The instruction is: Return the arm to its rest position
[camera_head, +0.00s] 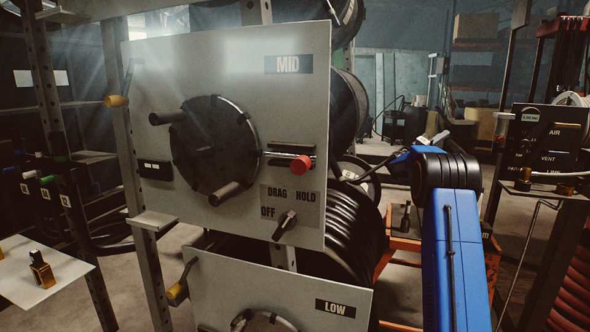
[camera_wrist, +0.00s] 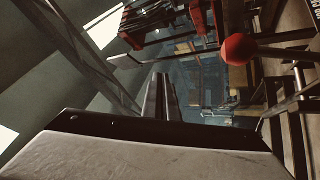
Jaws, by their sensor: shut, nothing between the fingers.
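My blue arm (camera_head: 458,265) rises at the right of the head view, with a thick black joint at its top. A further blue part of it reaches left behind that joint. My gripper (camera_wrist: 162,80) shows in the wrist view as two dark fingers close together, shut with nothing between them. Its pale, dark-edged body fills the bottom of that view. I cannot make out the fingertips clearly in the head view.
The MID panel (camera_head: 240,60) has a black handwheel (camera_head: 213,145), a red knob (camera_head: 301,164) and a selector switch (camera_head: 285,226). The LOW panel (camera_head: 300,290) is below. Black hose coils (camera_head: 345,235) stand behind. The AIR/VENT panel (camera_head: 545,140) is right. A red ball (camera_wrist: 238,48) is near my fingers in the picture.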

